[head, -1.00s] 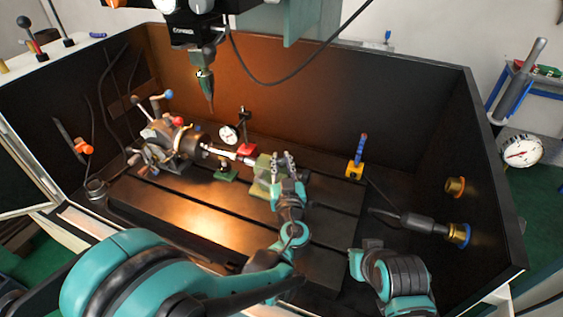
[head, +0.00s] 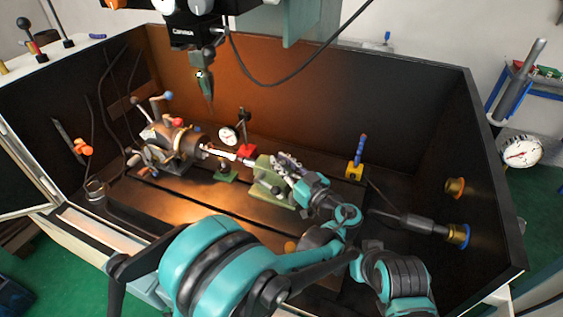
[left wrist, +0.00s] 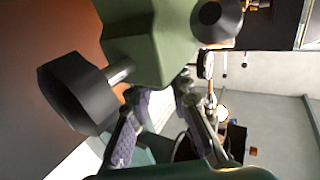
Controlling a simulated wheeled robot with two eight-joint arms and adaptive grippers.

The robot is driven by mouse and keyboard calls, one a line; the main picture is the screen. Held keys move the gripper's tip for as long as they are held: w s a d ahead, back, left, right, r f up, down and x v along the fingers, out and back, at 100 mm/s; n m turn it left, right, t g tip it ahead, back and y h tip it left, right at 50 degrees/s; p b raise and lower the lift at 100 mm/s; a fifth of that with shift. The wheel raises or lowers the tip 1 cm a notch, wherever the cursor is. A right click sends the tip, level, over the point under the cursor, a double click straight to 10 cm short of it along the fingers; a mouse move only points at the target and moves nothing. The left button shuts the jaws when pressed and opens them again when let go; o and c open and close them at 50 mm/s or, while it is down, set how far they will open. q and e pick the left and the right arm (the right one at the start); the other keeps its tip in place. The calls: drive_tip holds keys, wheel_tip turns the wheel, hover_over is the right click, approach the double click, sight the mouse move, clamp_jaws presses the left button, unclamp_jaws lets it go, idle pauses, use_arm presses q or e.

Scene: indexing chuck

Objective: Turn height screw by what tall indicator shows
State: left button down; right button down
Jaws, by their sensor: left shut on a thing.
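The tall indicator (head: 229,134) is a white round dial on a post with a red base; its needle is too small to read. To its right, a green tailstock (head: 262,180) stands on the slotted table. It fills the upper left wrist view (left wrist: 155,40), with black knobs. My left gripper (head: 280,163) reaches in from the right at the tailstock's upper right side. Its fingers (left wrist: 170,100) close together against the tailstock, on what appears to be the height screw, mostly hidden between them. My right arm is folded at the lower right; its gripper's fingers cannot be made out.
The indexing chuck (head: 170,143) with coloured-knob levers stands left of the tailstock, a shaft between them. A smaller gauge on a green base (head: 226,174) stands in front. A spindle tool (head: 206,88) hangs above.

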sight(281, 162)
idle(0.3)
use_arm(q)
drive_tip(key=c, duration=1.4)
unclamp_jaws()
drive_tip(key=shift+o, duration=0.2)
drive_tip(key=shift+r, duration=0.15)
wheel_tip(281, 162, up, 10)
drive_tip(key=shift+f, duration=0.1)
